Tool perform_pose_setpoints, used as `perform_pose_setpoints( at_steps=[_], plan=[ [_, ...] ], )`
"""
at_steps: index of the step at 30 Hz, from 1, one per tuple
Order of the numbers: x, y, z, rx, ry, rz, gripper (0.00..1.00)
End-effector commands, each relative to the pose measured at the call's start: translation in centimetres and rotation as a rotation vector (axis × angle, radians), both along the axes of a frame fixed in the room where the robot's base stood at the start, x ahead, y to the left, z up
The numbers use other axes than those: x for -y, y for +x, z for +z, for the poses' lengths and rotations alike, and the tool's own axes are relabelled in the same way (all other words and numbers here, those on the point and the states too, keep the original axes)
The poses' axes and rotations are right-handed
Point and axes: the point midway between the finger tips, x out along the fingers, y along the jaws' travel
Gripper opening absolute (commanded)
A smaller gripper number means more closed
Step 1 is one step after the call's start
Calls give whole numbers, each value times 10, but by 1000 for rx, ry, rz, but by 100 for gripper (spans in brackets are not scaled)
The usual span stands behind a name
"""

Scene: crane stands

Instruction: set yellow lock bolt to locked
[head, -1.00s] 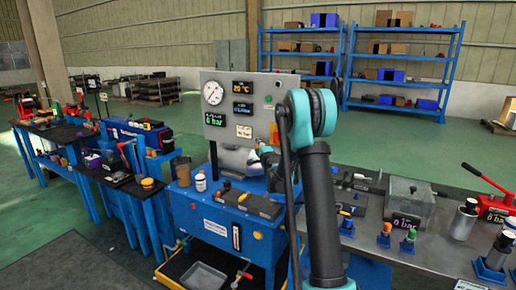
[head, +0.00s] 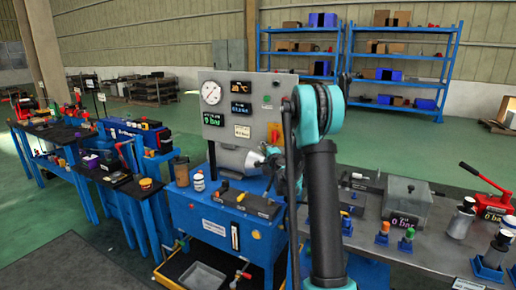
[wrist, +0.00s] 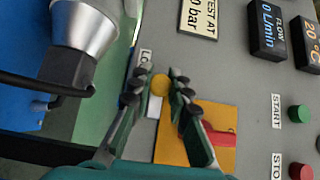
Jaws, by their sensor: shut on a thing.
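The yellow lock bolt (wrist: 160,84) is a small round yellow knob on the grey panel in the wrist view. A white label beginning "LO" (wrist: 146,57) sits by it, its rest hidden by a finger. My gripper (wrist: 158,86) has its two dark fingers closed on either side of the bolt. A pale strip shows just below the knob, between the fingers. In the head view my gripper's tips and the bolt are hard to make out beside my arm, at the panel's lower right.
The grey panel (head: 213,120) carries a gauge, displays and labels. In the wrist view a yellow plate with a red handle (wrist: 222,138) lies close by the right finger. A green button (wrist: 299,113) and a red button (wrist: 299,171) stand further right. A silver motor body (wrist: 85,28) is at upper left.

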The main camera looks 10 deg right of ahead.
Motion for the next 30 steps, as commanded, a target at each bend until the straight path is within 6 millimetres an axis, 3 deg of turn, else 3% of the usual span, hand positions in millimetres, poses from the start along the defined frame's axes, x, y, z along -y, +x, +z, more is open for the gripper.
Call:
perform_pose_setpoints(
  at_steps=[8, 9, 14, 24, 30],
  plan=[
    [5, -4, 0, 0, 0, -1, 0],
    [5, -4, 0, 0, 0, -2, 18],
    [4, -4, 0, 0, 0, -1, 38],
    [4, -5, 0, 0, 0, 0, 39],
    [8, -29, 0, 0, 0, -2, 39]
  ],
)
